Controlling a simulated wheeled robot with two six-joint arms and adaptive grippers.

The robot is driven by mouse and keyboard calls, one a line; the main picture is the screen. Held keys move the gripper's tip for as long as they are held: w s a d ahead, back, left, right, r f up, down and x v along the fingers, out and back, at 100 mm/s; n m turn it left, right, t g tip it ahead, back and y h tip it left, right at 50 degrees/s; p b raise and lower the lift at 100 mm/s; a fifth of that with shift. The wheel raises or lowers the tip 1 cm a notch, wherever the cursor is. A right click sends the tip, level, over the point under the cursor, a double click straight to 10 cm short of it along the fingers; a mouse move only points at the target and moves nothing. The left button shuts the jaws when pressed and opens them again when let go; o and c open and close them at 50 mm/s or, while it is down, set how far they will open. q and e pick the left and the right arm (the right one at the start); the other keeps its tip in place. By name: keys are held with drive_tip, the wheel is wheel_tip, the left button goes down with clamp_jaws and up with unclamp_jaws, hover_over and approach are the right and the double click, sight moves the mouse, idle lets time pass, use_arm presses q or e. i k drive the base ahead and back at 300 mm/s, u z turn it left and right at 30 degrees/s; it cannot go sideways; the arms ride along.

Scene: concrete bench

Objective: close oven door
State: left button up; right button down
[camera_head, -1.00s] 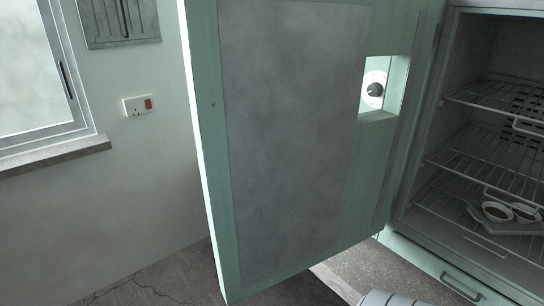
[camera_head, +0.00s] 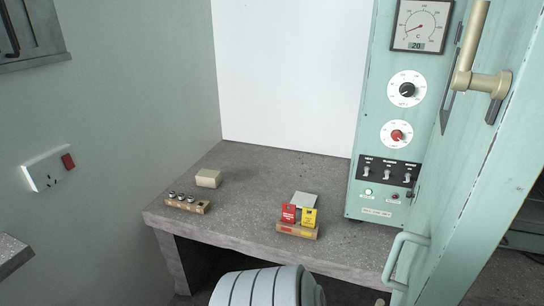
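The pale green oven door (camera_head: 445,215) stands along the right side, seen from its outer face and steeply angled to me. A brass lever handle (camera_head: 470,65) is mounted on its upper part. A pale green pull handle (camera_head: 402,262) stands out low on it. The door is open; a dark space shows beyond its right edge. The oven's control panel (camera_head: 376,115), with a gauge, dials and switches, is left of the door. A white ribbed part of my arm shows at bottom centre. Neither gripper is in view.
A concrete bench (camera_head: 250,215) reaches from the wall to the panel. On it are a cream block (camera_head: 208,178), a small rack (camera_head: 187,203) and a holder with red and yellow cards (camera_head: 298,222). A wall socket (camera_head: 48,168) is at left.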

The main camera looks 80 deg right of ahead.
sight(475, 177)
drive_tip(key=i, duration=0.85)
drive_tip(key=z, duration=4.45)
drive_tip(key=i, duration=1)
drive_tip(key=z, duration=2.4)
drive_tip(key=k, duration=0.8)
drive_tip(key=u, duration=1.45)
